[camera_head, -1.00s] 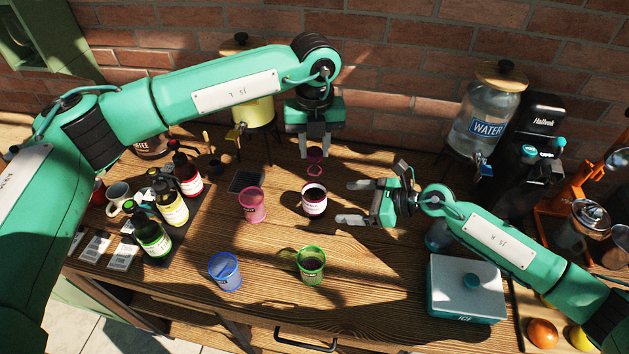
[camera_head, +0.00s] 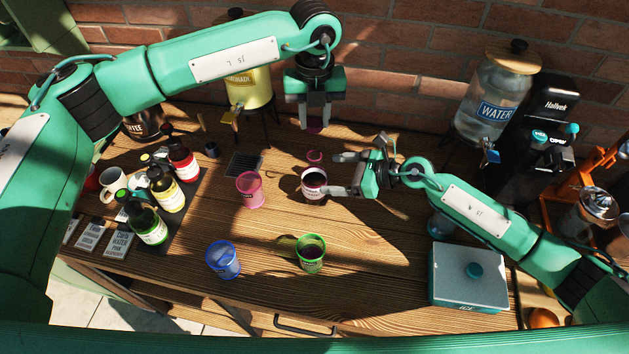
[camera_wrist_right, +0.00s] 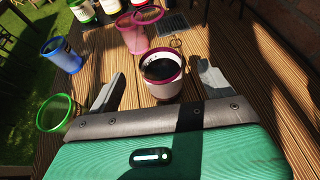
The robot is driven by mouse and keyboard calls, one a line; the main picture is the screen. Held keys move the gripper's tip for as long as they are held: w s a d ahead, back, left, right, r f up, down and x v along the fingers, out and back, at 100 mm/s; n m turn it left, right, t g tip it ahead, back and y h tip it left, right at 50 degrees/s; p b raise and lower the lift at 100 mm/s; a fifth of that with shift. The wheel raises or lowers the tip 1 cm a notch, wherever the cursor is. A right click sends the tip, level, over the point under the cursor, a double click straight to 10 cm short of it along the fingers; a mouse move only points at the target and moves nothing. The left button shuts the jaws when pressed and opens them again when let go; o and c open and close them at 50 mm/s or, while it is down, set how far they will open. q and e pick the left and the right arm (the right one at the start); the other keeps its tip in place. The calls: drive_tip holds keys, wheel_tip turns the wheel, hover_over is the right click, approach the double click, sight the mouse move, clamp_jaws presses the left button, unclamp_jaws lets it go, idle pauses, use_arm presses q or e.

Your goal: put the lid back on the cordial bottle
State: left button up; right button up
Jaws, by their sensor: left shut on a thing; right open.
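My right gripper (camera_head: 339,173) is open to the right of the bottle. In the right wrist view, its fingers (camera_wrist_right: 160,88) are on either side of the bottle's line, with gaps on both sides.
A magenta ring (camera_head: 315,157) lies behind the bottle. A pink cup (camera_head: 250,190) stands to its left; blue (camera_head: 224,261) and green (camera_head: 311,254) cups stand in front. Several bottles (camera_head: 166,195) stand left. An ice box (camera_head: 468,278) is at right front.

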sight(309, 173)
drive_tip(key=x, duration=0.7)
drive_tip(key=shift+a+f, duration=0.1)
drive_tip(key=shift+a, duration=0.25)
use_arm(q)
drive_tip(key=shift+s, duration=0.1)
use_arm(e)
drive_tip(key=shift+a, duration=0.2)
drive_tip(key=shift+w, duration=0.1)
drive_tip(key=shift+c, duration=0.4)
drive_tip(key=c, duration=1.4)
use_arm(q)
drive_tip(key=shift+f, duration=2.45)
use_arm(e)
drive_tip(key=shift+o, duration=0.2)
use_arm(q)
drive_tip(key=shift+f, duration=0.9)
drive_tip(key=shift+f, duration=0.55)
